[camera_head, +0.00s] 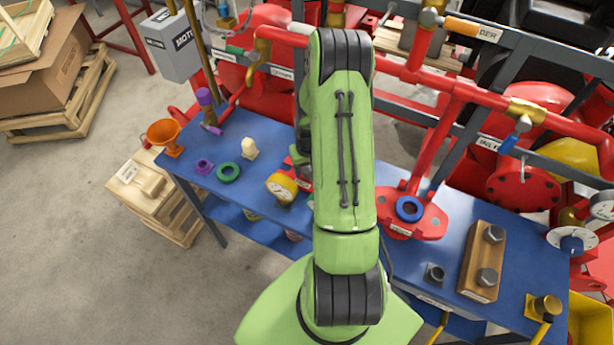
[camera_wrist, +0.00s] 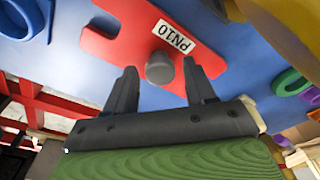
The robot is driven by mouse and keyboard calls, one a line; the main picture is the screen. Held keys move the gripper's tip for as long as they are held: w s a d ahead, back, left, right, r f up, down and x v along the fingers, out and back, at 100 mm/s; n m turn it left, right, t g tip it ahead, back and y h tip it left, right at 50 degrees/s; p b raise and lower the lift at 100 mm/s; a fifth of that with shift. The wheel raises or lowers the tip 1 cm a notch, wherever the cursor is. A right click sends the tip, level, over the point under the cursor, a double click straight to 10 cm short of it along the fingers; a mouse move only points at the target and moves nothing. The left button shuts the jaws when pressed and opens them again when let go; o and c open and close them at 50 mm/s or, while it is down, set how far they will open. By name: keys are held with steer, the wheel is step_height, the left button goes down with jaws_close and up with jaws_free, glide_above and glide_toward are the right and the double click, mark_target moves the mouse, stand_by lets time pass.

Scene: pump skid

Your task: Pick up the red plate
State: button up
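The red plate (camera_wrist: 125,35) lies on the blue tabletop in the wrist view. It has a white PN10 label, a notch in its edge and a grey round knob (camera_wrist: 160,68) standing on it. My gripper (camera_wrist: 160,76) is open, one finger on each side of the knob in the picture, with gaps on both sides. I cannot tell how far the fingertips are from the plate.
A yellow gauge (camera_head: 281,187), green ring (camera_head: 228,172) and purple part (camera_head: 204,166) are on the blue table (camera_head: 190,180) left of my arm. Right of it are a red flange with a blue ring (camera_head: 409,209) and a wooden block with bolts (camera_head: 480,262). Red pipes run behind.

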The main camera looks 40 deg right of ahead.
jaws_close()
steer(key=shift+w, duration=0.1)
stand_by(1.1)
